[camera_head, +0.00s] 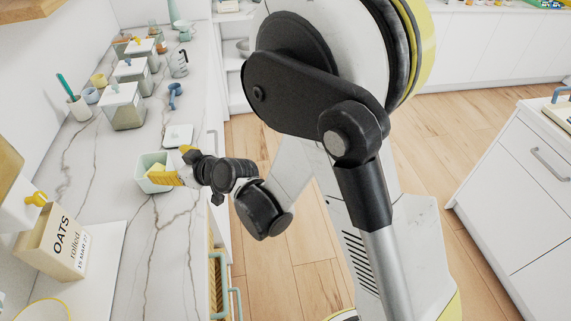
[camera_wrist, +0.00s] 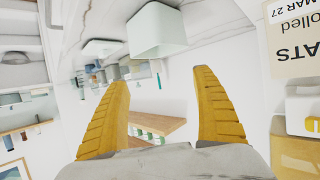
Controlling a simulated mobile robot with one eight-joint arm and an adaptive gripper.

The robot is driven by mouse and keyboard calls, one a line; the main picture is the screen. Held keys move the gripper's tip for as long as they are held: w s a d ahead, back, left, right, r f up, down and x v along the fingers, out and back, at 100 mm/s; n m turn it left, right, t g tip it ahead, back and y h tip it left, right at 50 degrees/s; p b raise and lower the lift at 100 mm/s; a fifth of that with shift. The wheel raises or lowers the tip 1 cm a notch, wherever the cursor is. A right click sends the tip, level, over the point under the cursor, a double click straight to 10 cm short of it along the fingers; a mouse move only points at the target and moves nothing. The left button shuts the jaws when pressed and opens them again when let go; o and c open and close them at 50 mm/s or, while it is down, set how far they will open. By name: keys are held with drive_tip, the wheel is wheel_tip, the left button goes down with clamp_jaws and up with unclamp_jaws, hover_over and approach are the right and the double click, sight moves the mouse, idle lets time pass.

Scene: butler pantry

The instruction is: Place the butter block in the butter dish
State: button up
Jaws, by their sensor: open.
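A pale mint, open-topped container (camera_head: 143,183), which looks like the butter dish, stands on the marble counter. A yellow piece that looks like the butter block (camera_head: 155,169) shows inside its opening, partly hard to separate from my yellow finger. My gripper (camera_head: 170,166) is at the container's right side, with its yellow fingers apart and nothing between them. The wrist view, which is upside down, shows the mint container (camera_wrist: 158,32) beyond the open fingers of my gripper (camera_wrist: 160,78). The container's inside is hidden there, and I cannot tell whether a finger touches it.
A white square piece (camera_head: 178,136) lies behind the container. Several lidded canisters (camera_head: 122,106) and cups (camera_head: 78,108) line the wall side. An oats box (camera_head: 55,243) stands at the near left. The counter between box and container is clear.

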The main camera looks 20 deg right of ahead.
drive_tip(key=s+d+r+m+h, duration=0.25)
drive_tip(key=d+r, duration=0.25)
drive_tip(key=d, duration=0.4)
drive_tip(key=s+d+r+m+h, duration=0.2)
drive_tip(key=s+d+r, duration=0.2)
drive_tip(key=d, duration=0.5)
drive_tip(key=s+d+m+g+h, duration=0.2)
drive_tip(key=s+d+m+h, duration=0.2)
drive_tip(key=s+d, duration=1.1)
drive_tip(key=shift+s+r+g+h, duration=0.2)
drive_tip(key=shift+s+g+h, duration=0.05)
drive_tip(key=shift+g+h, duration=0.15)
